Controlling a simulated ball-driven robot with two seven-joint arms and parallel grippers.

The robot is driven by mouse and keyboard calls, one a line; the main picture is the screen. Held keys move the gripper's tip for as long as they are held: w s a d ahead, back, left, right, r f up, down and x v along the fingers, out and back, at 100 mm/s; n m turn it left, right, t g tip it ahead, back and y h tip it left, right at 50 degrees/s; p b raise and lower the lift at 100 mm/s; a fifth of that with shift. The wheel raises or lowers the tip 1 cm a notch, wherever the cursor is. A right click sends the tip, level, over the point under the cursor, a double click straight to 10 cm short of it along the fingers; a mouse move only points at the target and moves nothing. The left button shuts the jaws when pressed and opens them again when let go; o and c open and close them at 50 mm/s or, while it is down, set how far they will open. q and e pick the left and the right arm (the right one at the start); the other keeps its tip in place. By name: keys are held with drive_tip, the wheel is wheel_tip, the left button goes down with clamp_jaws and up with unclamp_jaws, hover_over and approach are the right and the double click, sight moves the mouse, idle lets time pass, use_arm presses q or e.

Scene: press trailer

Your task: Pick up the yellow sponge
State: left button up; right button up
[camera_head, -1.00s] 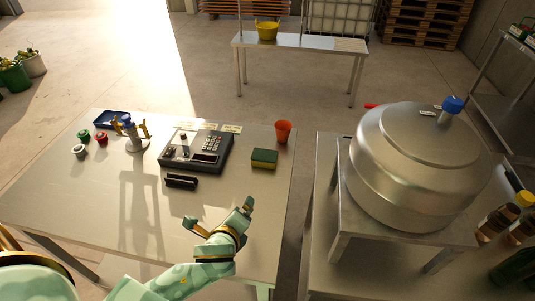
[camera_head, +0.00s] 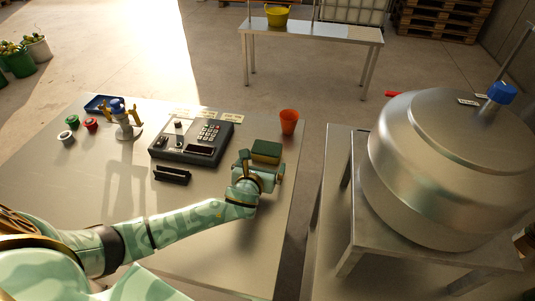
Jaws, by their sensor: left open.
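The sponge (camera_head: 266,148), green on top with a yellow side, lies near the right edge of the steel table (camera_head: 215,245). My left gripper (camera_head: 262,164) is open at the near side of the sponge. One finger is by its left end and the other by its right front. The gripper hides the sponge's lower near part, so I cannot tell whether the fingers touch it. My right gripper is out of view.
An orange cup (camera_head: 289,121) stands just behind the sponge. A keypad device (camera_head: 192,140) and a black block (camera_head: 171,175) lie to the left. A large metal vessel (camera_head: 440,180) stands on a stand at the right, across a gap.

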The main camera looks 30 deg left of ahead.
sight(264, 157)
use_arm(q)
drive_tip(key=b+x, duration=0.2)
drive_tip(key=x, duration=0.2)
drive_tip(key=shift+w+a, duration=0.2)
drive_tip(key=shift+w, duration=0.45)
drive_tip(key=c, duration=0.9)
drive_tip(key=shift+r, duration=0.1)
